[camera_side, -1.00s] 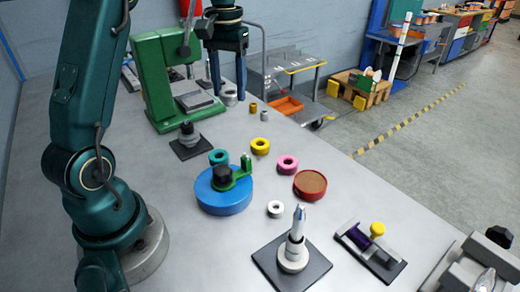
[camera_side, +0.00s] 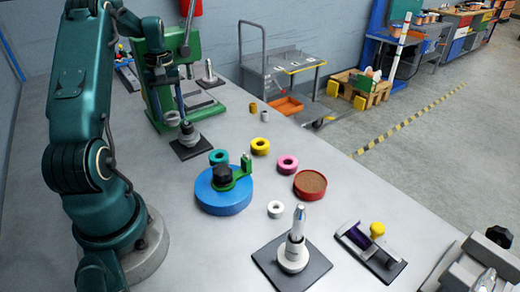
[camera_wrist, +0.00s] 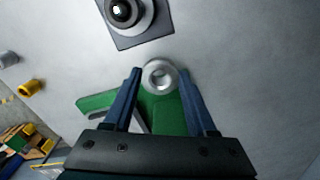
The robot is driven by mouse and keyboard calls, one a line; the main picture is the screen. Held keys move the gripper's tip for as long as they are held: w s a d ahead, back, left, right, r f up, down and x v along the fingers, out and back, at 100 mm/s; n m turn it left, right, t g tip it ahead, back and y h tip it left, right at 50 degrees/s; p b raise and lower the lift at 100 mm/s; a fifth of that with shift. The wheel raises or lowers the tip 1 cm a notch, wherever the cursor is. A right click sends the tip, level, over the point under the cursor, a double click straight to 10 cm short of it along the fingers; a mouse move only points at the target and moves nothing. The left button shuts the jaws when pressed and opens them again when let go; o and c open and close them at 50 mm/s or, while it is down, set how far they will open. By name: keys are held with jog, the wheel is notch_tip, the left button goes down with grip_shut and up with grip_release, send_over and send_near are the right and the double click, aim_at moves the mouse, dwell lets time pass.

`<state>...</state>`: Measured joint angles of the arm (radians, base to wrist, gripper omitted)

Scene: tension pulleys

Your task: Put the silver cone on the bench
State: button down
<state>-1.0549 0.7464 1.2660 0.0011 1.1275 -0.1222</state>
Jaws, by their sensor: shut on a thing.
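The silver cone (camera_wrist: 150,76) is between my fingertips, seen in the wrist view end-on as a round silver piece with a central recess. In the side view it is the small grey piece (camera_side: 172,118) under my gripper (camera_side: 167,106), left of the black square base with a grey spindle. My gripper is shut on it, and in the wrist view both blue fingers (camera_wrist: 160,78) flank it. The grey bench (camera_side: 150,190) lies below. I cannot tell whether the cone touches the bench.
The green press (camera_side: 155,95) stands close behind my gripper. The black base (camera_side: 187,152) with its grey spindle is just to the right. Several coloured rings, a blue disc (camera_side: 225,200) and a red dish (camera_side: 310,185) lie further right. The bench's left-front area is clear.

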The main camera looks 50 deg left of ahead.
aim_at(176, 135)
jog(key=shift+f, duration=1.65)
jog(key=shift+f, duration=0.1)
jog(key=shift+c, duration=2.4)
grip_release()
